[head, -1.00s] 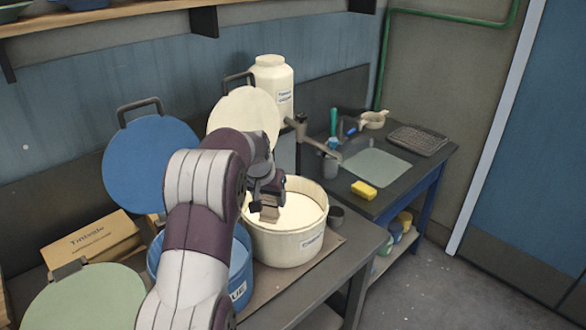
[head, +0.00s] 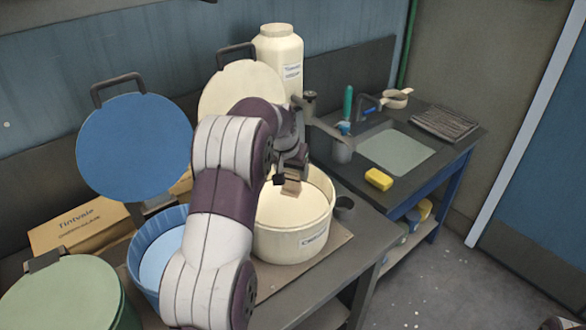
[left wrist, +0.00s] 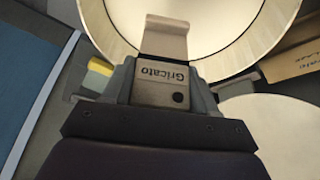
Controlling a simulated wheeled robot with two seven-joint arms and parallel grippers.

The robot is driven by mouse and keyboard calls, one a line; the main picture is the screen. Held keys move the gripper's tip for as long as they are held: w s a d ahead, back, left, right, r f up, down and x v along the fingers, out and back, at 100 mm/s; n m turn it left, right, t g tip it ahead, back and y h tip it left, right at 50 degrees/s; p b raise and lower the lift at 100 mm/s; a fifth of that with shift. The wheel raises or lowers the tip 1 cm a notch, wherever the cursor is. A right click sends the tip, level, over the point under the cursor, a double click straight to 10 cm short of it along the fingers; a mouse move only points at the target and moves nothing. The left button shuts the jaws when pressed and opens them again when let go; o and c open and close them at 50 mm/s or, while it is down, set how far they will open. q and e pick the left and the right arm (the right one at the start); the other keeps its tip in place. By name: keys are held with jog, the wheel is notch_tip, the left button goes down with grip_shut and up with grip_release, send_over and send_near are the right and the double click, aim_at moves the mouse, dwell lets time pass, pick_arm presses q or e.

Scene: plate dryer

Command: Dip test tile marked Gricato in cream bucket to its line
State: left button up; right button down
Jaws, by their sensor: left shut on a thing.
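The test tile marked Gricato (left wrist: 163,75) is brownish, with a dark hole near its label. My left gripper (head: 288,178) is shut on it. In the head view the tile (head: 292,188) hangs over the open cream bucket (head: 291,240), inside the outline of its rim. In the left wrist view the tile's far end lies over the pale liquid (left wrist: 205,22). I cannot tell whether its end touches the liquid, and no line on the tile shows clearly.
A blue bucket (head: 139,247) stands left of the cream one, partly behind my arm. A green lid (head: 62,295) is at front left. A sink bench with a yellow sponge (head: 379,179) is farther right.

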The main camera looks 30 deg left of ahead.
aim_at(293, 184)
pick_arm(q)
jog(key=shift+b+x, duration=0.45)
jog(key=shift+x, duration=0.45)
jog(key=shift+s+f+b, duration=0.3)
jog(key=shift+f+b, duration=0.2)
jog(key=shift+f, duration=0.25)
jog(key=shift+w+f+b, duration=0.1)
jog(key=shift+f+b, duration=0.45)
jog(key=shift+f, duration=0.35)
notch_tip(293, 184, down, 8)
jog(key=b, duration=0.4)
jog(key=shift+b, duration=0.35)
jog(key=shift+f, duration=0.15)
jog(key=shift+r+p, duration=5.4)
jog(key=shift+r, duration=1.7)
